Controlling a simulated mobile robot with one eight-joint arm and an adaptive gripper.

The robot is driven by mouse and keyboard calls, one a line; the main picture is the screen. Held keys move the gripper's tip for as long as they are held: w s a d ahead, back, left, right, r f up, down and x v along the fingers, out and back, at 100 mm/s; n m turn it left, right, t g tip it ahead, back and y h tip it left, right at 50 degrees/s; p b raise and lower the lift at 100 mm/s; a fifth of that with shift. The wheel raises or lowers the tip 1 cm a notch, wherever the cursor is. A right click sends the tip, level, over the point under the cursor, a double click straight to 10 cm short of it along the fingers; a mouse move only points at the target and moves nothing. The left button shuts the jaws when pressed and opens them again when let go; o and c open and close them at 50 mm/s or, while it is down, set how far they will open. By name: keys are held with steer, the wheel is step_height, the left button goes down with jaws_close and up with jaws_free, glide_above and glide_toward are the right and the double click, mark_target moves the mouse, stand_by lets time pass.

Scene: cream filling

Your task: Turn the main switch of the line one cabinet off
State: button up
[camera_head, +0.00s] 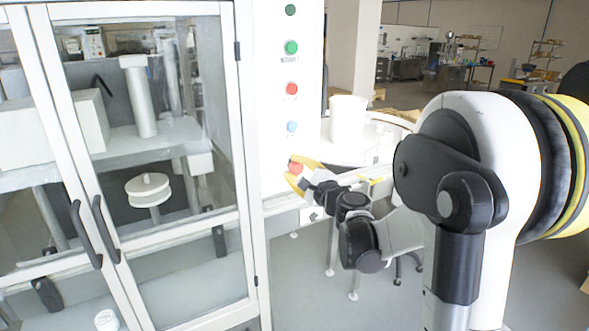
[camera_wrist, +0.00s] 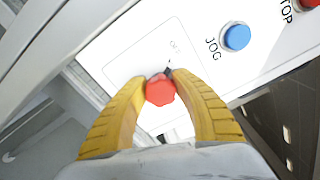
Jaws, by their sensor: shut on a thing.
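The main switch is a red knob (camera_wrist: 160,90) on a white panel of the cabinet (camera_head: 268,120). In the wrist view my gripper (camera_wrist: 160,82) has its two yellow fingers shut on the red knob, one on each side. A dark part shows at the knob's upper edge. Small lettering lies on the panel beyond the knob, too faint to read fully. In the head view the red knob (camera_head: 295,168) shows low on the panel, between the yellow fingertips of my gripper (camera_head: 296,173).
Above the knob sit a blue JOG button (camera_head: 291,127), a red button (camera_head: 291,88) and a green START button (camera_head: 291,47). Glass doors with dark handles (camera_head: 105,230) stand left. A white round container (camera_head: 347,120) is behind my arm.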

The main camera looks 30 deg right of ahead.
steer(key=shift+n, duration=0.6)
steer(key=o, duration=1.2)
steer(key=s, duration=1.2)
steer(key=shift+d, duration=0.2)
